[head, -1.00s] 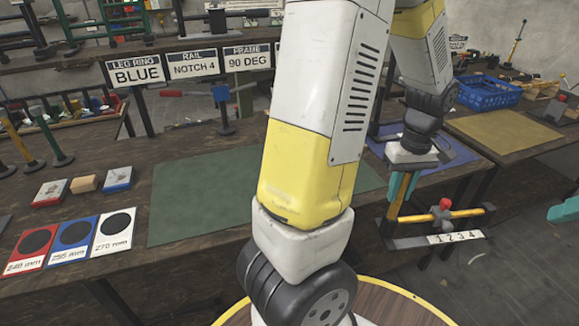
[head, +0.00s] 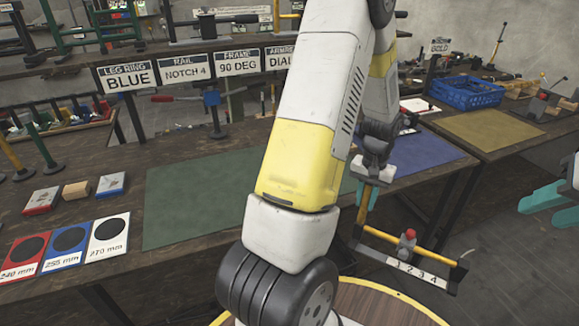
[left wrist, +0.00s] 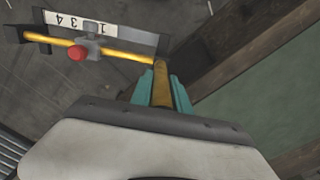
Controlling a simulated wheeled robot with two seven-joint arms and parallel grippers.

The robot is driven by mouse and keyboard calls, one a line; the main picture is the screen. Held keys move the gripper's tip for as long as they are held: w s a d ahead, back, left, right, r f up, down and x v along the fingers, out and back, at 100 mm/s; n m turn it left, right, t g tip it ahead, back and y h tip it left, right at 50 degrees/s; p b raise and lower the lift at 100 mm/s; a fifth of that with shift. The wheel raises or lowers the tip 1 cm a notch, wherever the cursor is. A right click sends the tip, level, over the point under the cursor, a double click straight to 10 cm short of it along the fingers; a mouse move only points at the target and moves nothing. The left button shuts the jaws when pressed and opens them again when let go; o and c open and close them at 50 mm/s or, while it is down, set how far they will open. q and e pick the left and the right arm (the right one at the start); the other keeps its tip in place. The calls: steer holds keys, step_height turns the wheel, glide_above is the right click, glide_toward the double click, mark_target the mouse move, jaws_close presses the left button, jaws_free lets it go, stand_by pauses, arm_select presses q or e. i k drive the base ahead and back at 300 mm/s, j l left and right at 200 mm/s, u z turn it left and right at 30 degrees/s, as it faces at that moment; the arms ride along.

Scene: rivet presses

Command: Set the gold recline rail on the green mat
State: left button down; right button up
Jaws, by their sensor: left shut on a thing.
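The gold recline rail (head: 385,236) has a gold tube, a red knob on a grey slider and a plate numbered 1 to 4. My left gripper (head: 367,190) is shut on its gold upright and holds it in the air in front of the bench. In the left wrist view, the teal fingers (left wrist: 162,92) close around the upright, with the rail (left wrist: 120,54) beyond them over the floor. The green mat (head: 195,205) lies flat and bare at left, partly hidden by my arm; it also shows in the left wrist view (left wrist: 265,105). My right gripper (head: 545,198) is partly cut off at the right edge.
A blue mat (head: 420,158) and a tan mat (head: 487,132) lie to the right, with a blue crate (head: 465,92) behind. Red, blue and white size cards (head: 70,240) and small blocks (head: 76,190) lie left of the green mat. Signs (head: 185,70) stand behind it.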

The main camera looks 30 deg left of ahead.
mark_target(255, 172)
steer(key=k+j+u, duration=0.1)
steer(key=k+u, duration=0.15)
steer(key=u, duration=0.2)
steer(key=k+j+u, duration=0.15)
steer(key=u, duration=0.3)
steer(key=k+j, duration=0.05)
